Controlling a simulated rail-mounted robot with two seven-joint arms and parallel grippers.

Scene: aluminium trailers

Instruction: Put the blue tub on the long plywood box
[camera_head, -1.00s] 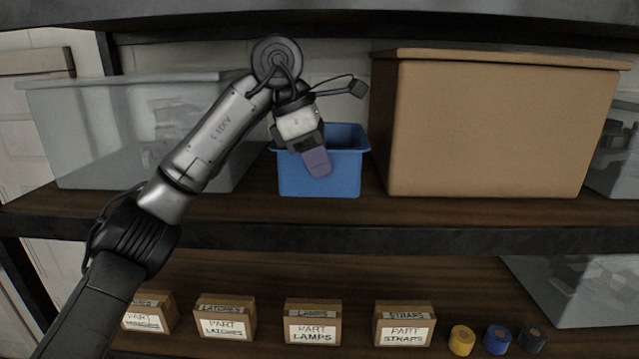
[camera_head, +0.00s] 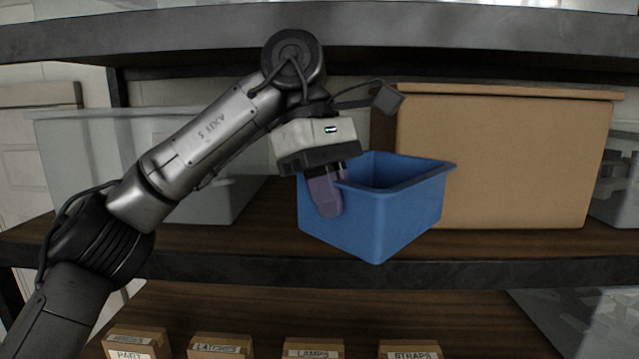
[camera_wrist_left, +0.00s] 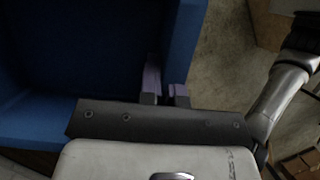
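The blue tub (camera_head: 375,222) is in the head view at the middle, turned with one corner toward me and in front of the shelf's front edge. My left gripper (camera_head: 327,195) is shut on its left wall at the rim. In the left wrist view the gripper (camera_wrist_left: 166,92) has one finger inside and one outside the wall of the tub (camera_wrist_left: 188,35). The tub's inside looks dark, with nothing visible in it. I cannot pick out a long plywood box for certain. My right gripper is not in view.
A big tan lidded box (camera_head: 510,160) stands on the shelf (camera_head: 250,222) behind and right of the tub. A translucent bin (camera_head: 80,160) stands at left. Small labelled boxes (camera_head: 313,348) line the shelf below. Another shelf (camera_head: 450,35) runs close above my arm.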

